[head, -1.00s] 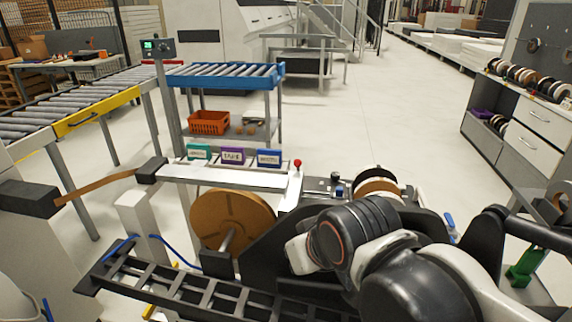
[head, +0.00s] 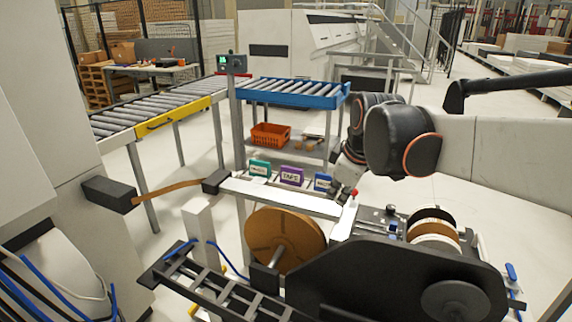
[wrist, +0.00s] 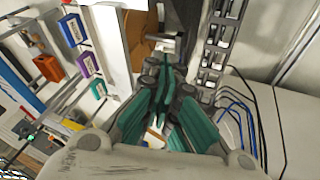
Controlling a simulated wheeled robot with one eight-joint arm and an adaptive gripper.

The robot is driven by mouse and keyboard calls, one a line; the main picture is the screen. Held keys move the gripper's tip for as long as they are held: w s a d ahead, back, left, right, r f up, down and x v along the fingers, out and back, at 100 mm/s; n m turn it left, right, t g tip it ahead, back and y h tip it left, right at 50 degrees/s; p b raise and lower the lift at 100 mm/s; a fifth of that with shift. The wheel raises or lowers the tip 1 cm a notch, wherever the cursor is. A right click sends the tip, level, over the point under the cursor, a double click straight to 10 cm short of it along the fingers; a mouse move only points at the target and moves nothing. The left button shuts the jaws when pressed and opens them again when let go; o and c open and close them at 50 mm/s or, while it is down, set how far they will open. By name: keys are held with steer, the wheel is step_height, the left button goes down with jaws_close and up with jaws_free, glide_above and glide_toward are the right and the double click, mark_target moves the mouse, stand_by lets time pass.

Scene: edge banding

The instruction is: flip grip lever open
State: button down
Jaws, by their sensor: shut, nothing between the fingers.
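I cannot tell for sure which part is the grip lever. A white upright piece with a red knob (head: 353,193) stands at the right end of the white rail (head: 280,196) in the head view. A small blue handle (head: 511,272) shows at the machine's right side. My gripper (head: 341,190) is small and partly hidden in the head view, by the rail's right end and near the red knob; contact cannot be told. In the wrist view my gripper (wrist: 160,88) has its teal-padded fingers together, with nothing seen between them, over the machine.
Teal, purple and blue labelled bins (head: 291,177) stand behind the rail. A brown tape reel (head: 285,240) and a black slatted rail (head: 215,290) lie in front. A blue roller table (head: 292,93) stands behind. Open floor lies at the back right.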

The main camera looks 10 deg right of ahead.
steer(key=w+d+f+n+g+p, duration=0.1)
steer(key=w+d+f+n+p, duration=0.2)
steer(key=w, duration=0.4)
steer(key=w+d+n+g, duration=0.1)
steer(key=w+d+n, duration=0.35)
steer(key=w, duration=0.25)
steer(key=w+d+f+n+p, duration=0.25)
steer(key=w+d, duration=0.25)
steer(key=w, duration=0.3)
steer(key=w+d+f+n+g+p, duration=0.1)
steer(key=w+d+f+n, duration=0.3)
steer(key=d+f+n, duration=0.1)
steer(key=shift+w+f+y, duration=0.3)
steer(key=shift+f+y, duration=0.1)
steer(key=shift+f, duration=0.25)
steer(key=f, duration=0.3)
steer(key=w+f+b, duration=0.1)
steer(key=f, duration=0.2)
steer(key=f+b, duration=0.1)
steer(key=f, duration=0.2)
steer(key=shift+w+a+f, duration=0.25)
steer(key=shift+a+f, duration=0.1)
steer(key=shift+f, duration=0.05)
